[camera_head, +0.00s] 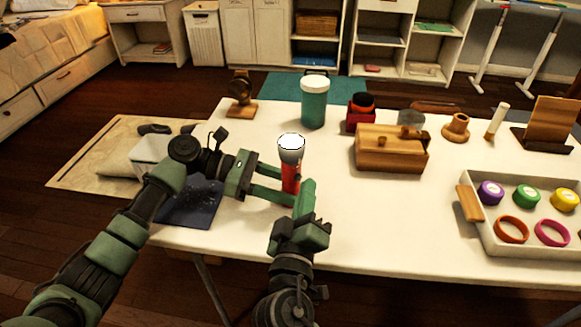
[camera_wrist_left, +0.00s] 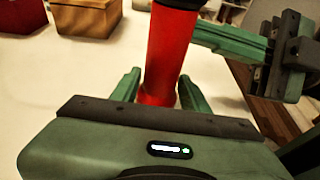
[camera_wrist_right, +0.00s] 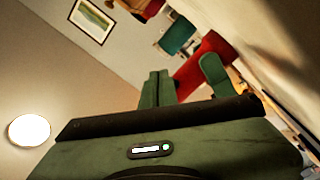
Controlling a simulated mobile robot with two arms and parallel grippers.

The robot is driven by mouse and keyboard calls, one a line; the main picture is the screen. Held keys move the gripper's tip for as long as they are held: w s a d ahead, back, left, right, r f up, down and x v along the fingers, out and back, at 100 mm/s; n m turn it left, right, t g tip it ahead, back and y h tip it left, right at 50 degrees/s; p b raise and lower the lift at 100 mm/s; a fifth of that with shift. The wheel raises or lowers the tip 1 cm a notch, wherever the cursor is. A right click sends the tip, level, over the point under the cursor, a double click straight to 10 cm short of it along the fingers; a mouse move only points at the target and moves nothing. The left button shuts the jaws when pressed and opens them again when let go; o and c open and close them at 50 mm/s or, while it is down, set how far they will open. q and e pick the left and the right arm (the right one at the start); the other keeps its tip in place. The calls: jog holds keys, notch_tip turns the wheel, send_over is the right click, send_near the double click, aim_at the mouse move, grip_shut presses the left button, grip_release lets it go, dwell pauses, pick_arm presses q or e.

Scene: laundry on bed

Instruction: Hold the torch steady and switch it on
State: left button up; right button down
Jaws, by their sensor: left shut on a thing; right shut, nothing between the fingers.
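The torch (camera_head: 290,178) stands upright near the front edge of the white table, with a red body and a pale head whose top face (camera_head: 291,141) looks bright white. The switch is hidden.
A teal jar (camera_head: 314,105) stands behind the torch, and a wooden box (camera_head: 391,155) stands to the right. A tray (camera_head: 480,232) of coloured lids and rings lies at far right. The tabletop between torch and tray is clear.

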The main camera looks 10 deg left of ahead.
pick_arm(q)
jog(key=shift+f, duration=0.2)
pick_arm(e)
jog(key=shift+s+d, duration=0.2)
pick_arm(q)
jog(key=shift+c, duration=0.2)
pick_arm(e)
jog(key=shift+s+d, duration=2.05)
jog(key=shift+s, duration=0.15)
pick_arm(q)
jog(key=o, duration=1)
jog(key=shift+o, duration=0.3)
pick_arm(e)
jog(key=shift+w, duration=0.1)
pick_arm(q)
jog(key=shift+a+r, duration=0.1)
